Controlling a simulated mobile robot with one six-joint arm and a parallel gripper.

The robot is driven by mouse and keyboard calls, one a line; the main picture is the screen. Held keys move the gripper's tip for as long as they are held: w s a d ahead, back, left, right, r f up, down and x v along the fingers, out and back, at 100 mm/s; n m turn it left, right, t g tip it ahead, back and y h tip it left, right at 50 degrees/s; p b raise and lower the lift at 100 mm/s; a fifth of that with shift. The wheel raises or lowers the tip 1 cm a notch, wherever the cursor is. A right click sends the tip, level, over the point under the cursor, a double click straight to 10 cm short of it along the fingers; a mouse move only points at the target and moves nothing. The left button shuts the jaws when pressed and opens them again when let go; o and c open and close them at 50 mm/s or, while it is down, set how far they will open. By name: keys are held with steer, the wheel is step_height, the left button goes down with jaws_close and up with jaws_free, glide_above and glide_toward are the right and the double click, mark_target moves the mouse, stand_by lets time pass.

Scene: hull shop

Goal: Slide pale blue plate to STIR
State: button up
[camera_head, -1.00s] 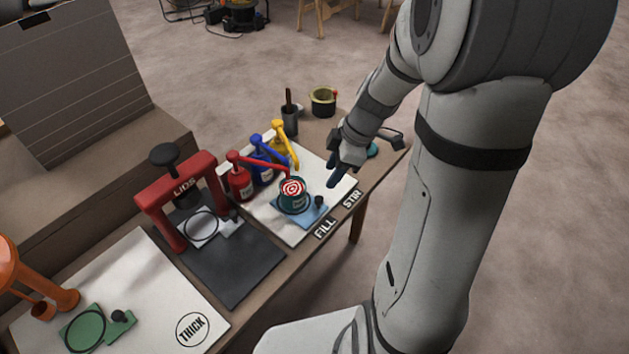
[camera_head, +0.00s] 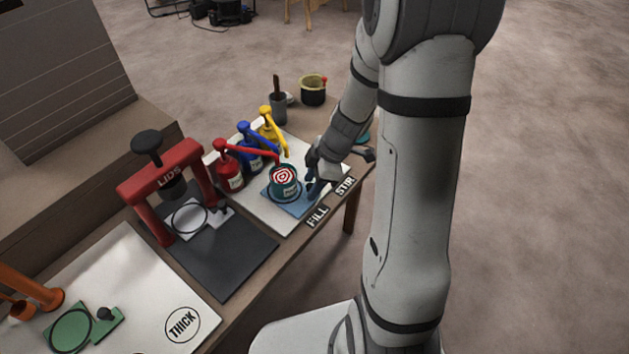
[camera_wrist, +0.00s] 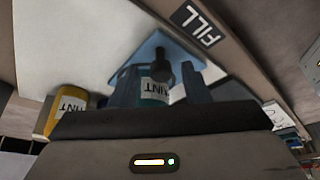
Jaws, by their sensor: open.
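The pale blue plate (camera_head: 293,206) lies on the white board in front of the pumps, near the FILL label (camera_head: 317,216). A teal paint can (camera_head: 284,186) with a red and white swirl on top stands on it. The plate's dark knob (camera_wrist: 163,69) shows in the wrist view between the fingers. My gripper (camera_head: 316,183) is open at the plate's right side, its fingers around the knob; contact cannot be told. The STIR label (camera_head: 345,186) lies right of FILL, along the table edge.
Red (camera_head: 229,170), blue (camera_head: 250,158) and yellow (camera_head: 271,139) pump bottles stand behind the can. A red LIDS press (camera_head: 170,183) stands left. A dark cup (camera_head: 278,106) and a yellow-rimmed pot (camera_head: 313,90) stand at the back.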

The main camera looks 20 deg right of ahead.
jaws_close()
stand_by(0.3)
